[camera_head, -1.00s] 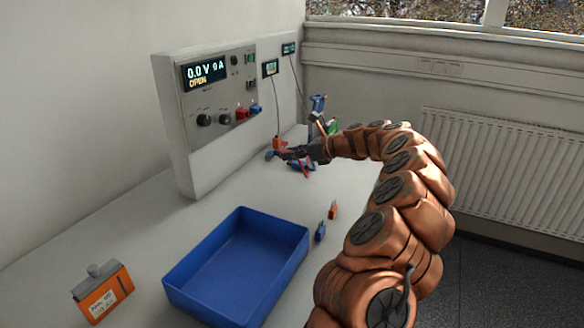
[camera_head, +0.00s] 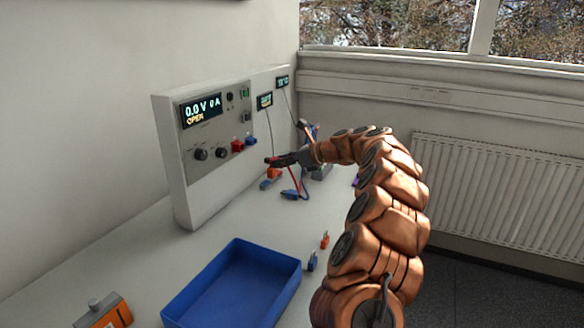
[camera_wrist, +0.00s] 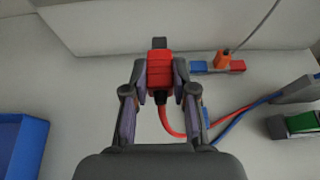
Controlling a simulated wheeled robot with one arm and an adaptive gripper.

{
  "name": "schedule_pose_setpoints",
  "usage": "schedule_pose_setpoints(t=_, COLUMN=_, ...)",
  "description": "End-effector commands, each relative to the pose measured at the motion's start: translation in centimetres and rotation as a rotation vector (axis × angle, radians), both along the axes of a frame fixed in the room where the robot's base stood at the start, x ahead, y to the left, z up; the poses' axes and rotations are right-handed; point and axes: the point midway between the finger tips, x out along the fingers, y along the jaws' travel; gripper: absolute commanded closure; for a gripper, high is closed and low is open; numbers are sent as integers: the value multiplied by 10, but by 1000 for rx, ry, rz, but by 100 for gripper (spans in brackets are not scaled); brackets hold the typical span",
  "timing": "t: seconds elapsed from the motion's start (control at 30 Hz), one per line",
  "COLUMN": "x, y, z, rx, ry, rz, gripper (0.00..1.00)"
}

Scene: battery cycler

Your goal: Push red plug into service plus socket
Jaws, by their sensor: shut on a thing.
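My gripper (camera_wrist: 160,85) is shut on the red plug (camera_wrist: 160,68), a ribbed red body with a dark tip pointing away from me. A red cable trails from its rear. In the head view my gripper (camera_head: 278,160) holds the plug above the bench, in front of and apart from the cycler panel (camera_head: 213,130). In the wrist view a low red and blue block (camera_wrist: 237,66) lies beyond and right of the plug. No label shows which socket is service plus.
An orange connector (camera_wrist: 223,60) with a grey cable stands at the red and blue block. A blue cable (camera_wrist: 232,122) runs beside the red one.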

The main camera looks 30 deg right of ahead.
Motion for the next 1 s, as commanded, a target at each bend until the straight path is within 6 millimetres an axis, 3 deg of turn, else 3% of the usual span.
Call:
schedule_pose_setpoints(t=0.1, x=14, y=3, z=19, rx=-1, ry=1, rz=4, gripper=100)
schedule_pose_setpoints(t=0.23, x=23, y=6, z=25, rx=5, ry=-1, rz=9, gripper=100)
schedule_pose_setpoints(t=0.63, x=27, y=2, z=25, rx=7, ry=-3, rz=-3, gripper=100)
schedule_pose_setpoints(t=1.0, x=35, y=14, z=24, rx=6, ry=-3, rz=-7, gripper=100)
